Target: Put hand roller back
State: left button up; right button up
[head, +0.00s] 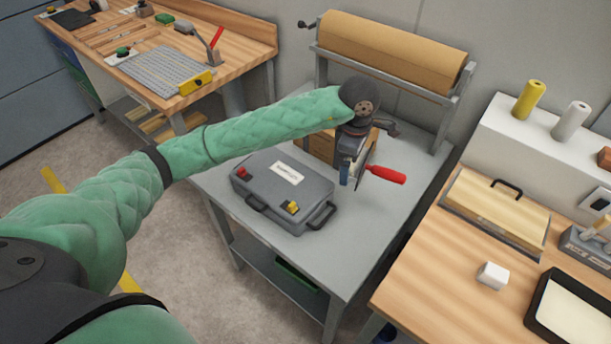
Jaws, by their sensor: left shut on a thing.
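My left gripper (346,178) is over the grey table, fingers pointing down. It is shut on a tool with a red handle (386,175), which I take to be the hand roller. The handle sticks out to the right of the fingers. The tool's other end is a thin grey part, mostly hidden by the gripper, so its roller is not clear. I cannot tell whether the tool touches the table. A wooden box (321,147) stands behind the gripper, partly hidden. My right gripper is not in view.
A closed grey case (283,188) lies left of the gripper on the grey table (330,254). A large brown paper roll (392,48) hangs in a frame behind. The right bench holds a lidded wooden box (497,208), white block (492,275), black tray (538,317) and grey holder (588,250).

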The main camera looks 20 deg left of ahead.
pick_arm(q)
jog(key=s+d+f+n+b, duration=0.25)
jog(key=d+n, duration=0.55)
jog(key=n, duration=0.4)
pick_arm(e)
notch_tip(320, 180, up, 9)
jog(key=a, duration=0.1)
pick_arm(q)
jog(key=n+p, duration=0.3)
jog(key=p, duration=0.2)
send_over(345, 198)
jog(key=shift+t, duration=0.3)
notch_tip(345, 198, down, 7)
jog(key=shift+a, duration=0.15)
jog(key=shift+s+f, duration=0.1)
jog(key=shift+f, duration=0.5)
jog(key=shift+f+p, duration=0.85)
jog(key=shift+f, duration=0.55)
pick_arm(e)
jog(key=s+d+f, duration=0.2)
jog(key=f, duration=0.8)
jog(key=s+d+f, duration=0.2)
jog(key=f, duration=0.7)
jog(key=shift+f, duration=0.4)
pick_arm(q)
jog(key=shift+f, duration=0.1)
